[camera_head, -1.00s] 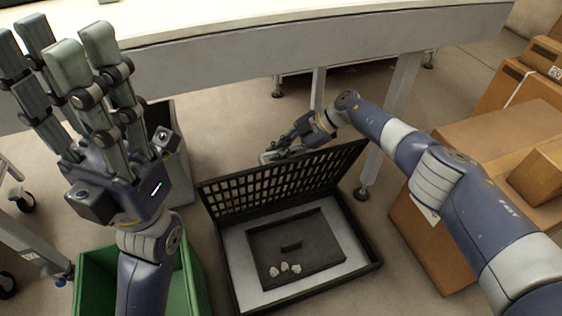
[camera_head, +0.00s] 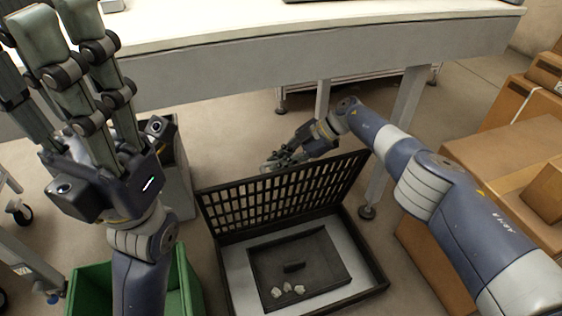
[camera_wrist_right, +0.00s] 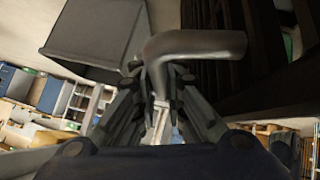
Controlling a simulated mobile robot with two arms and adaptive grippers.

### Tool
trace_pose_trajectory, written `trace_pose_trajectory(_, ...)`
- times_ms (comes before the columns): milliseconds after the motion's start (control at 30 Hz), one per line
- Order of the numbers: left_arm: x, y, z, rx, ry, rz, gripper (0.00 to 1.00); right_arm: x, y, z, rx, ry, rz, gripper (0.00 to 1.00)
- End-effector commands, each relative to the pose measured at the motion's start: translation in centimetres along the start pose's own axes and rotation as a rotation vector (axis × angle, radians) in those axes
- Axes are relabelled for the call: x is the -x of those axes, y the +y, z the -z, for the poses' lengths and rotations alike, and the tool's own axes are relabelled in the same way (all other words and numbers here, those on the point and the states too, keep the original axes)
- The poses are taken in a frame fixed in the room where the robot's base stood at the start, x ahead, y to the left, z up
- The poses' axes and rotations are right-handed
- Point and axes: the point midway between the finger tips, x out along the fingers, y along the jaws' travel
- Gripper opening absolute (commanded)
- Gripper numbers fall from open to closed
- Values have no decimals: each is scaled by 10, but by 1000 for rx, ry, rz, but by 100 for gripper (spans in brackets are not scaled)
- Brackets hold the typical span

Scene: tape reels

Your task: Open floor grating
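The black floor grating (camera_head: 285,193) stands tilted up from the rear edge of its black frame (camera_head: 362,247). The shallow pit inside the frame is exposed. My right gripper (camera_head: 274,163) is behind the grating's raised top edge. In the right wrist view, a bent grey metal handle (camera_wrist_right: 195,44) runs down between the fingers of my right gripper (camera_wrist_right: 160,80), which look closed around it. The dark grating bars (camera_wrist_right: 232,50) show beside it. My left gripper (camera_head: 70,60) is raised at the left, its fingers spread and empty.
A dark recessed tray (camera_head: 325,262) with a few pale stones (camera_head: 288,289) lies in the pit. A green bin (camera_head: 185,285) and a grey bin (camera_head: 178,180) stand left. A long table (camera_head: 300,60) spans the back. Cardboard boxes (camera_head: 510,150) are stacked right.

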Motion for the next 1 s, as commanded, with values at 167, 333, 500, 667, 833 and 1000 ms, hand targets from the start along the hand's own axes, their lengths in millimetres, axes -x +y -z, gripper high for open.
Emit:
trace_pose_trajectory(167,0,0,0,0,1,0,40,0,1,2,1,2,-2,31)
trace_pose_trajectory(333,0,0,0,0,1,0,40,0,0,1,1,1,0,31)
trace_pose_trajectory(500,1,0,-1,-1,-5,1,40,5,0,0,1,0,-1,31)
trace_pose_trajectory(667,1,0,-1,0,-3,0,40,21,0,-1,2,0,-1,31)
trace_pose_trajectory(833,0,0,0,0,-3,0,40,50,1,0,2,0,-2,31)
trace_pose_trajectory(1000,0,0,0,0,-2,0,40,69,1,0,1,1,-1,31)
